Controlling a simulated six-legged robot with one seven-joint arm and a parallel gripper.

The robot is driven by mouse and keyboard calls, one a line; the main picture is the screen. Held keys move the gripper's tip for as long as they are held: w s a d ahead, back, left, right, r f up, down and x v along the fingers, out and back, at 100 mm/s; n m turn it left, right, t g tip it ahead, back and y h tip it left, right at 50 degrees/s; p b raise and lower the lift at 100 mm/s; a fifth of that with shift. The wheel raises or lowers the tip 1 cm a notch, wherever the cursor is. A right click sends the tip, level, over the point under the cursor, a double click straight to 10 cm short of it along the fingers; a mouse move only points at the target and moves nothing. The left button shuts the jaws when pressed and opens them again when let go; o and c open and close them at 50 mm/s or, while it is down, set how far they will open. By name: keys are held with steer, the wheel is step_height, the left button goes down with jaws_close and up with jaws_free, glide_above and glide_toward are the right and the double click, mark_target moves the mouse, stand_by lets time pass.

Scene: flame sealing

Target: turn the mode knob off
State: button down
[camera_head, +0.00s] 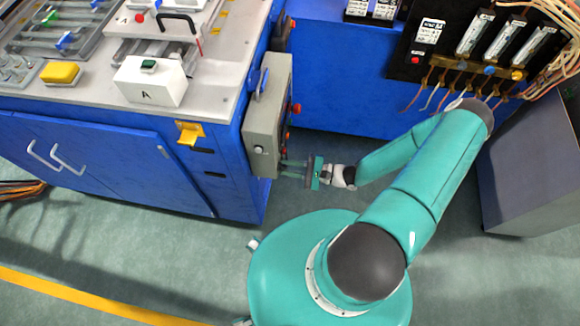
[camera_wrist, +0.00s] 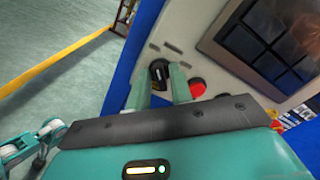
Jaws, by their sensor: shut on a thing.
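The mode knob (camera_wrist: 158,68) is a round black knob with a white mark, on the pale panel in the wrist view. In the head view it is hidden at the lower end of the grey control box (camera_head: 264,115), on its right-facing side. My gripper (camera_head: 285,169) reaches that side from the right. In the wrist view my gripper's two teal fingers (camera_wrist: 160,79) stand on either side of the knob and are shut on it. The exact contact at the fingertips is hard to see.
A red button (camera_wrist: 197,87) sits just right of the fingers, and a dark screen (camera_wrist: 268,45) lies farther right. The blue cabinet (camera_head: 120,160) carries the control box. A grey cabinet (camera_head: 525,160) stands at the right. The floor around my base is clear.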

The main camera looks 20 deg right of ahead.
steer(key=shift+n, duration=0.4)
steer(key=c, duration=1.5)
jaws_free()
steer(key=v, duration=1.4)
